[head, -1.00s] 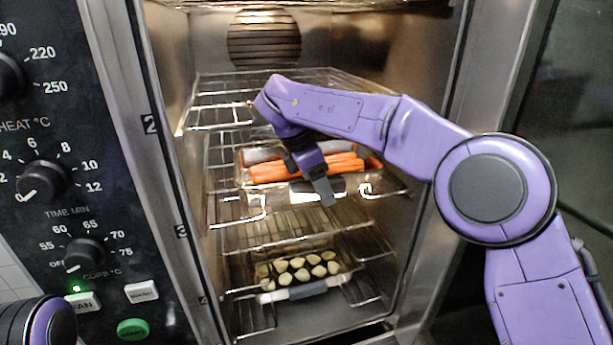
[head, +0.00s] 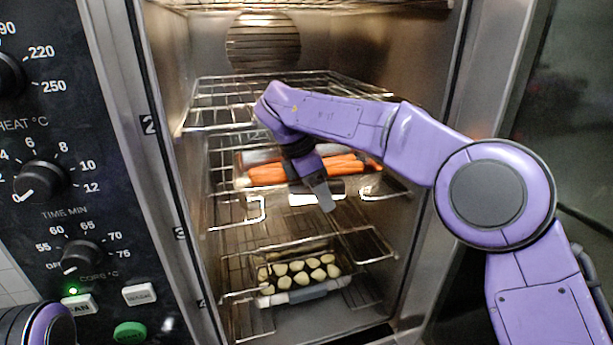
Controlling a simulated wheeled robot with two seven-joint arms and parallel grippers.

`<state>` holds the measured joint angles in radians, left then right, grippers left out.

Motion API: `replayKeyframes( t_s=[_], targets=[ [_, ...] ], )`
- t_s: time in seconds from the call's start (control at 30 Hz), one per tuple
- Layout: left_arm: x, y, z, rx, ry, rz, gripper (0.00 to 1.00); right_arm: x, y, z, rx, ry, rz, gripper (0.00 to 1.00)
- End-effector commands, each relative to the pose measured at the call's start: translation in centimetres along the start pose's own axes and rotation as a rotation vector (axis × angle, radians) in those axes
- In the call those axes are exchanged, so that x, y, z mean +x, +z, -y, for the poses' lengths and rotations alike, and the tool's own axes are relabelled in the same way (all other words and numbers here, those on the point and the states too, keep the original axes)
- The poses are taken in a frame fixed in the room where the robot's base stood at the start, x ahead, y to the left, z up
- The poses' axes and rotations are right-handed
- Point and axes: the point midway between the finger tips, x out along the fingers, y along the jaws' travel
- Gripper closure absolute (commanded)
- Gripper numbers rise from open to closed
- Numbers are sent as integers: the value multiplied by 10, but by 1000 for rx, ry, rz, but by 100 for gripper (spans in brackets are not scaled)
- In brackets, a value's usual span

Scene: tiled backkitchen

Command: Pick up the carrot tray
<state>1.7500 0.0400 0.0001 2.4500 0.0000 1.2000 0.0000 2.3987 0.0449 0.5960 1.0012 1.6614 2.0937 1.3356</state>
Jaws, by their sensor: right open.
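The carrot tray (head: 241,183) sits on a wire rack inside the open oven, with several orange carrots (head: 266,175) lying in it. A white and dark handle (head: 300,198) shows at its front. My right gripper (head: 324,196) is open and points down at the tray's front, over or just before the handle. It partly covers the tray and handle. I cannot tell whether it touches the handle. My left arm shows only as a small piece at the bottom left corner, with its gripper out of view.
A second tray (head: 305,293) with pale round pieces sits on the lower rack. An empty wire rack (head: 215,100) lies above the carrot tray, close to my right forearm. The oven's control panel (head: 60,140) stands at the left, and metal walls bound the opening.

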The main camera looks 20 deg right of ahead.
Motion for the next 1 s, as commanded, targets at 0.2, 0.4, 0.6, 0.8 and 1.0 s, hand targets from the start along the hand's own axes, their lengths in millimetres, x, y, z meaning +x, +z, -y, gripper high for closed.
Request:
replayKeyframes(
  t_s=[0.2,0.4,0.6,0.8,1.0],
  targets=[
    [0,0,0,0,0,0,100,0,0,0,0,0,0,90],
    [0,0,0,0,0,0,100,-2,1,0,2,3,0,100],
    [-2,-1,0,0,0,0,100,-3,1,0,1,2,0,100],
    [-8,-3,1,0,0,0,100,-14,6,-1,3,3,0,100],
    [-12,-5,1,0,0,0,100,-38,16,-1,4,4,1,100]
  ],
)
